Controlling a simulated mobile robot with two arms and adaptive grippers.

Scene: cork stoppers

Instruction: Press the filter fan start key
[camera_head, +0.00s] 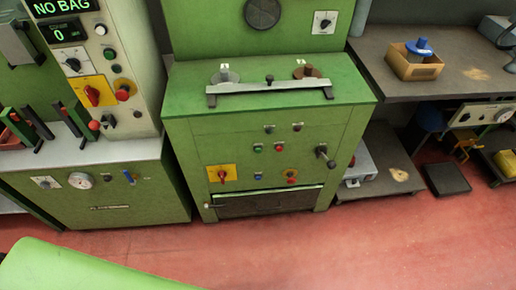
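A green machine cabinet (222,135) stands in the middle of the view, its front panel facing me. On the panel a green button (257,148) sits beside a red button (279,148). Two small controls (269,128) are above them. A yellow plate with a red rotary switch (222,173) is lower left, and a red button on yellow (291,175) is lower right. The left machine has another green button (115,68). Labels are too small to read, so I cannot tell which key is the filter fan start. Neither gripper is in view.
The left machine's display (62,7) reads "NO BAG". A lever handle (325,156) juts from the cabinet's right front. A workbench (372,45) with a wooden box (413,66) is at right. Red floor (300,245) in front of the cabinet is clear.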

